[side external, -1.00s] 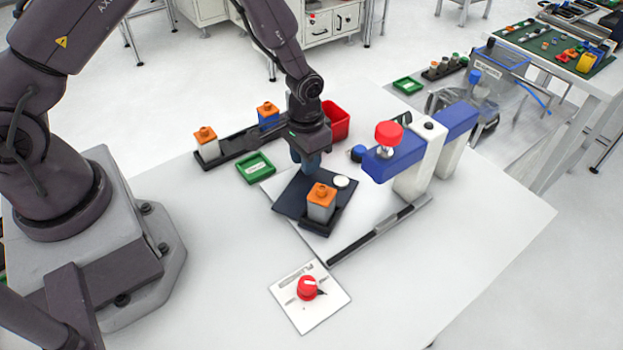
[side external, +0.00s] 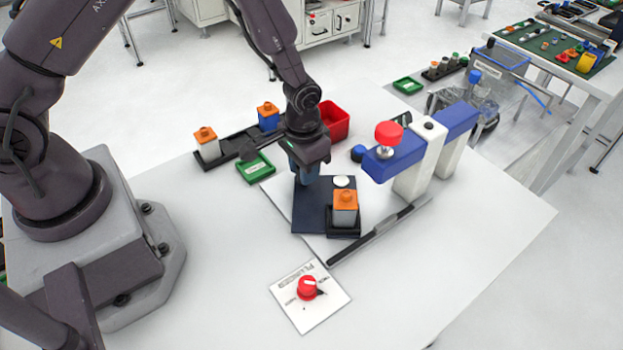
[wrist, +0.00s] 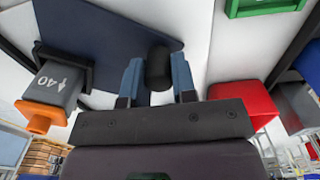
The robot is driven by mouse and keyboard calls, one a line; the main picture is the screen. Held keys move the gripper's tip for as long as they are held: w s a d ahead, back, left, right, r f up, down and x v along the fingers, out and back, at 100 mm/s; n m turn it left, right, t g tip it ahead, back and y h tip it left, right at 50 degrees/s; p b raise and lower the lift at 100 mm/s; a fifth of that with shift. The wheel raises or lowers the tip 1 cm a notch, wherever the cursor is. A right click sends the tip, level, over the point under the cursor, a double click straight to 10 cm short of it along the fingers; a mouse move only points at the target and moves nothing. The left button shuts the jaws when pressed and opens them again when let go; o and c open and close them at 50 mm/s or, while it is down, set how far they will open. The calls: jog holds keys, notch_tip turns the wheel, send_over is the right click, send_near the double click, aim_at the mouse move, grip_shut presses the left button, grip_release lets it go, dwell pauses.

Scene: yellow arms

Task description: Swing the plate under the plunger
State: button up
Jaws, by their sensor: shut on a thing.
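The dark navy plate (side external: 310,212) lies over the white base in the side view and fills the top of the wrist view (wrist: 110,22). A grey block with an orange cap (side external: 345,208) stands upright in a dark holder on its right part; it also shows in the wrist view (wrist: 50,90). My gripper (side external: 307,180) is at the plate's back left, its blue fingers (wrist: 158,78) shut on a dark round knob (wrist: 158,62). The plunger (side external: 388,138), with a red knob, hangs from a blue arm to the right of the block, which is not beneath it.
A white disc (side external: 342,181) is behind the block. A white panel with a red dial (side external: 308,288) lies in front. A green tray (side external: 256,167), a red bin (side external: 335,121) and a dark rack with capped blocks (side external: 235,145) stand behind. A dark rail (side external: 375,232) runs along the front right.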

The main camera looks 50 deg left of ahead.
aim_at(311, 201)
jog(key=shift+s+d, duration=0.35)
jog(key=shift+s, duration=0.15)
jog(key=shift+s, duration=0.1)
jog(key=shift+s+d+f, duration=0.15)
jog(key=shift+s+d, duration=0.3)
jog(key=shift+d, duration=0.35)
jog(key=shift+d, duration=1)
jog(key=shift+w+d, duration=0.2)
